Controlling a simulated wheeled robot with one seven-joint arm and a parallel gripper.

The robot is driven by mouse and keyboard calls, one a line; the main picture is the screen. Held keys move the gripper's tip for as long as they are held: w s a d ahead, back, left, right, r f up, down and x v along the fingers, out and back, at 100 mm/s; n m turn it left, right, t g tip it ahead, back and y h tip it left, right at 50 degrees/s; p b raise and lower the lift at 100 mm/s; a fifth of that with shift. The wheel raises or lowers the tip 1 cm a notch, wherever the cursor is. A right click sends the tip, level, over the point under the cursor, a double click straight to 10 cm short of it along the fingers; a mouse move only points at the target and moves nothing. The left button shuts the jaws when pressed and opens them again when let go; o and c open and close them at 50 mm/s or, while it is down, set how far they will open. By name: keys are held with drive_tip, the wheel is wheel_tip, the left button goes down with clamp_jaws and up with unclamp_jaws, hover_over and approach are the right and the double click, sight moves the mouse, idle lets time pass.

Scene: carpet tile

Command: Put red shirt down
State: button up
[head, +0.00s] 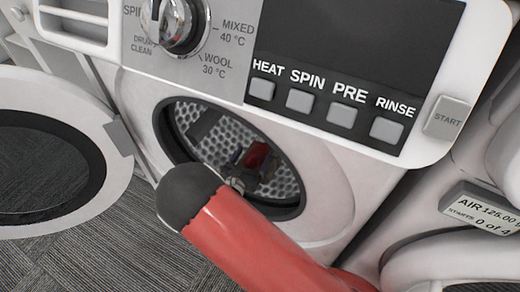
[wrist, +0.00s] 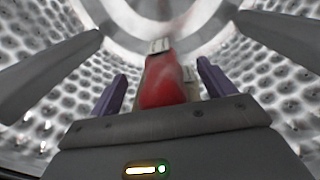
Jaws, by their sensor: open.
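The red shirt (wrist: 165,85) appears in the wrist view as a red shape between the fingers of my gripper (wrist: 166,50), with pale grey bits at its top and right side. My gripper is open, its fingers spread to either side of the red shape. I cannot tell whether it touches them. In the head view, a small dark red patch (head: 257,156) shows inside the washer drum (head: 207,148). My red and dark arm covers the lower front of the drum opening, so most of my gripper is hidden there.
The washer's round door (head: 110,150) stands open at the left. The control panel (head: 345,65) with its knob (head: 175,25) and buttons overhangs the opening. Another machine with a small display (head: 482,208) stands at the right. Grey carpet (head: 110,250) lies below the door.

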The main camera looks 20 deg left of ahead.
drive_tip(key=shift+w, duration=0.55)
drive_tip(key=c, duration=1.2)
drive_tip(key=shift+c, duration=0.2)
drive_tip(key=shift+r, duration=0.15)
wheel_tip(320, 180, up, 20)
drive_tip(key=p, duration=0.2)
